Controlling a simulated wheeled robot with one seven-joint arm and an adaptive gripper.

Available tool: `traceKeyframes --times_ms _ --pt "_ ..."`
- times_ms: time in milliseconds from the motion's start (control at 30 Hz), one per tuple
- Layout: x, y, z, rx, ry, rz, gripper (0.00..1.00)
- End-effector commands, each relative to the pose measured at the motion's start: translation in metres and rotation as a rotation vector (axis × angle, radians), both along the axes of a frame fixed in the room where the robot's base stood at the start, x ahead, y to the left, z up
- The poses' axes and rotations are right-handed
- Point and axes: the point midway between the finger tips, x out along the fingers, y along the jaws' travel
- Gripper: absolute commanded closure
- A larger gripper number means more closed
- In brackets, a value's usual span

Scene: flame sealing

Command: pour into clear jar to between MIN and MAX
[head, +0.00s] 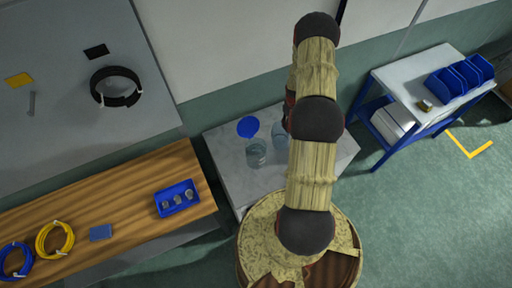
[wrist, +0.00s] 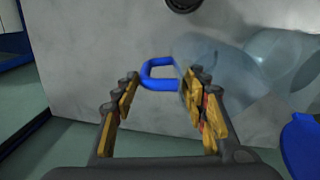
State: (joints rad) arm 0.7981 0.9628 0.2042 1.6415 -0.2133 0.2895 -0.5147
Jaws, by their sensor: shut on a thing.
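The clear jar (head: 256,153) stands on the grey table in the head view, and what looks like its transparent wall (wrist: 283,58) shows at the right of the wrist view. Its MIN and MAX marks and any liquid level are too small or faint to read. A clear pitcher (head: 280,134) is to the right of the jar; its blue handle (wrist: 146,73) and see-through body (wrist: 212,62) show in the wrist view. My gripper (wrist: 162,92) is shut on the pitcher at its handle. In the head view my arm hides the gripper. I cannot tell whether the pitcher touches the table.
A blue disc (head: 248,127) is just behind the jar; it also shows in the wrist view (wrist: 302,146). The grey table (head: 225,150) has bare room left of the jar. A wooden bench (head: 120,190) with a blue tray (head: 177,197) is at left. A blue cart (head: 425,80) is at right.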

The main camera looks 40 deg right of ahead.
Motion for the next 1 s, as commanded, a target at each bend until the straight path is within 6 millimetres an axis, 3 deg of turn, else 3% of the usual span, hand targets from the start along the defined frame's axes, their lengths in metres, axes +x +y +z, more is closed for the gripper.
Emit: traceKeyframes --times_ms 467,1000 --pt "0.001 -0.009 -0.005 0.074 -0.009 0.0 1.0" --pt "0.001 -0.008 0.057 0.075 -0.009 0.001 1.0"
